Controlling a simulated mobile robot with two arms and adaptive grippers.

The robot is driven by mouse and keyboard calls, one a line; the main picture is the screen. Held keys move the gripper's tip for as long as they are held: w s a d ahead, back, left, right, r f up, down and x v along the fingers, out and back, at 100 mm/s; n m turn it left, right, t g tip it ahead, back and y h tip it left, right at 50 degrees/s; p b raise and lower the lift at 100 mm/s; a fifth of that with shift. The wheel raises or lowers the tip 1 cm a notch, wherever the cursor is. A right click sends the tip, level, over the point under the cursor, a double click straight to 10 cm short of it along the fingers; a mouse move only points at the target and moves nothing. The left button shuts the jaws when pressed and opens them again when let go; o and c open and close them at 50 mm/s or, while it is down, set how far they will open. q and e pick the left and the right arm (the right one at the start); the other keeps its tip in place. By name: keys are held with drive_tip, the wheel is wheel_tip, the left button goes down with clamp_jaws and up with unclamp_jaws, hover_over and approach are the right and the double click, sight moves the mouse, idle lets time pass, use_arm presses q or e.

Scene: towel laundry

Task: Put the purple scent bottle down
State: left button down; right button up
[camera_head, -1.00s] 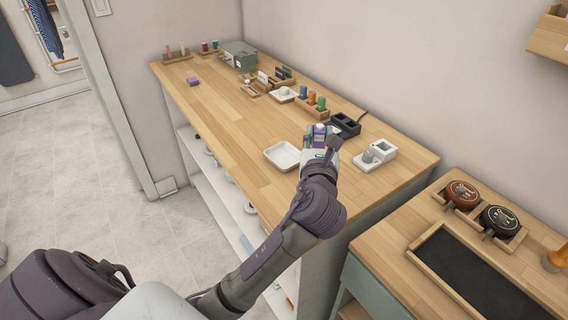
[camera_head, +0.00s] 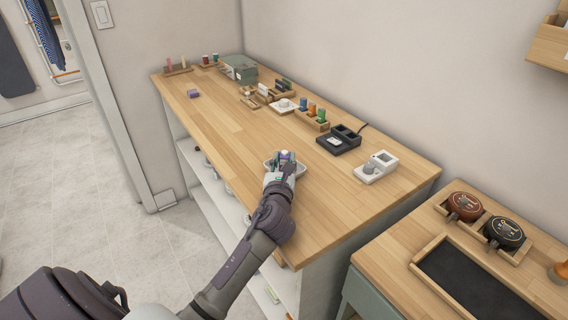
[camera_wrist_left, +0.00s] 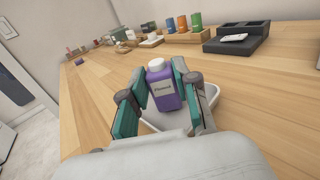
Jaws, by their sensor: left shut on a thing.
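The purple scent bottle (camera_wrist_left: 165,92) has a white cap and a pale label with dark lettering. It stands about upright between the teal-padded fingers of my left gripper (camera_wrist_left: 163,95), which is shut on it. The white square tray (camera_wrist_left: 210,98) is below and around the bottle in the left wrist view. I cannot tell whether the bottle's base touches the tray. In the head view my left gripper (camera_head: 282,168) is over the tray (camera_head: 300,169) and hides most of it. Only the bottle's top (camera_head: 286,155) shows there. My right gripper is not in view.
A black device (camera_head: 339,141) and a white device (camera_head: 376,168) stand right of the tray. A wooden rack with coloured bottles (camera_head: 312,117) is behind it. A purple block (camera_head: 193,94) lies at the far left. The wooden counter (camera_head: 225,140) is clear left of the tray.

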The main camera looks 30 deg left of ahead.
use_arm(q)
drive_tip(key=shift+f, duration=0.2)
drive_tip(key=c, duration=0.9)
unclamp_jaws()
drive_tip(key=shift+o, duration=0.2)
drive_tip(key=shift+s+r, duration=0.1)
drive_tip(key=v, duration=1.2)
drive_tip(key=shift+b, duration=0.35)
